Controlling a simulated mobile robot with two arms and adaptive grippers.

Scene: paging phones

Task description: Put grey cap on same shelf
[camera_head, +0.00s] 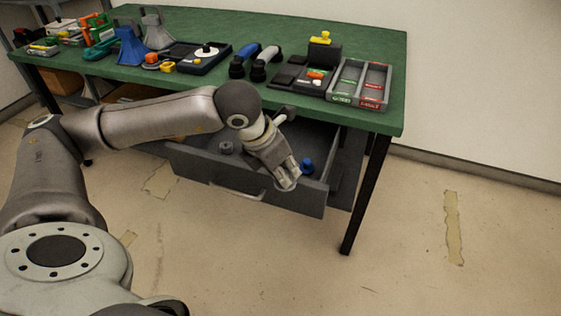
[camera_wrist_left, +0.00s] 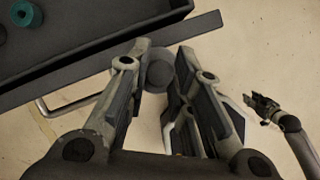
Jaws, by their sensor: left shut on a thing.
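My left gripper (camera_head: 287,176) hangs over the front right of the open drawer (camera_head: 200,168), near its front wall. In the left wrist view its fingers (camera_wrist_left: 160,88) are shut on a round dark grey cap (camera_wrist_left: 159,70); the fingers hide part of it, and it is hard to make out in the head view. Another grey round piece (camera_head: 226,147) lies inside the drawer to the left. A blue round piece (camera_head: 306,165) sits in the drawer to the right of the gripper. My right gripper (camera_wrist_left: 262,106) shows small and dark in the left wrist view.
The drawer hangs under a green-topped table (camera_head: 375,70). On it are a two-compartment grey tray (camera_head: 388,80), a yellow-topped block (camera_head: 323,48), handsets (camera_head: 262,62) and a blue funnel-shaped piece (camera_head: 130,48). A shelf rack (camera_head: 22,10) stands at the far left. Floor at right is clear.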

